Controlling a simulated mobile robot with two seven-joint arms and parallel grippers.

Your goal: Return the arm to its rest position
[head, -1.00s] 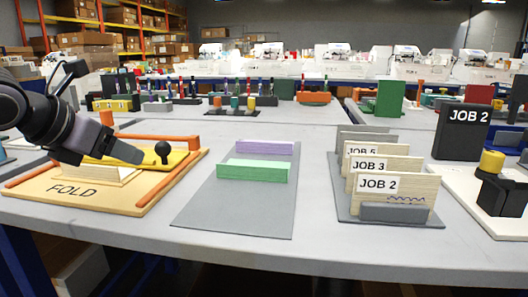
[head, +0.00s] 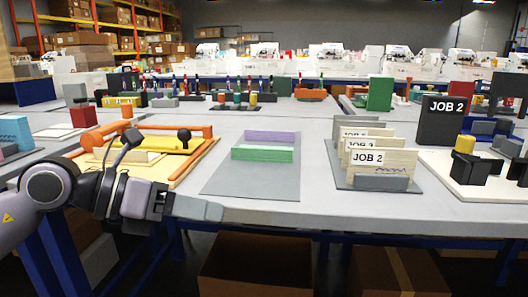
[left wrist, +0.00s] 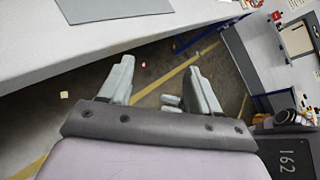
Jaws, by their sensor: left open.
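My left gripper (head: 195,207) is in front of the table's near edge in the head view, pointing right, below the wooden fold board (head: 190,172). In the left wrist view its two fingers (left wrist: 160,90) stand apart with nothing between them, over the floor beside the table edge. The fold board carries a yellow bar (head: 150,143) with a black knob and orange rails. My left arm hides its front part and its lettering. My right gripper is not in view.
The table (head: 270,213) has a grey mat (head: 250,185) with green and purple strips. A rack (head: 418,190) of job cards stands right of it, with a black JOB 2 panel (head: 441,130) behind. Cardboard boxes (head: 255,270) stand below the table. The air before the table edge is free.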

